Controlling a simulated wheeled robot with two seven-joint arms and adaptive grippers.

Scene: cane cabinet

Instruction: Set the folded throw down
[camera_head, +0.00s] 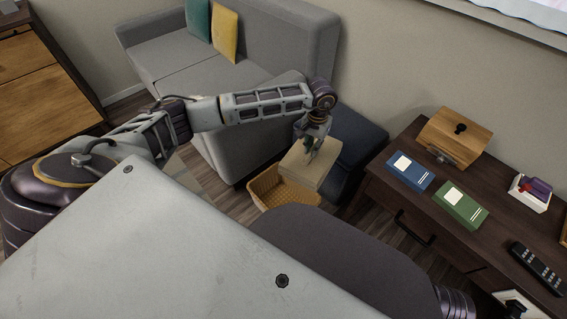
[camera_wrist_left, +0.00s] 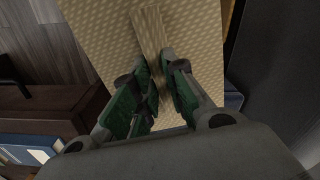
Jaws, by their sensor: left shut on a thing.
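The folded throw (camera_head: 311,167) is a beige, block-shaped bundle; its patterned top fills much of the left wrist view (camera_wrist_left: 105,35). My left gripper (camera_head: 314,146) is shut on a raised ridge in the middle of the throw's top. Its green-padded fingers (camera_wrist_left: 154,62) stand on either side of that ridge in the wrist view. The throw shows over the back of a woven tan basket (camera_head: 266,190) and in front of a dark blue seat block (camera_head: 355,140). Whether its underside touches anything is hidden.
A grey sofa (camera_head: 265,50) with teal and yellow cushions stands behind my left arm. At right, a dark wooden desk (camera_head: 400,205) carries a blue box (camera_head: 411,171), a green box (camera_head: 461,207), a wooden box (camera_head: 452,138) and a remote (camera_head: 537,268).

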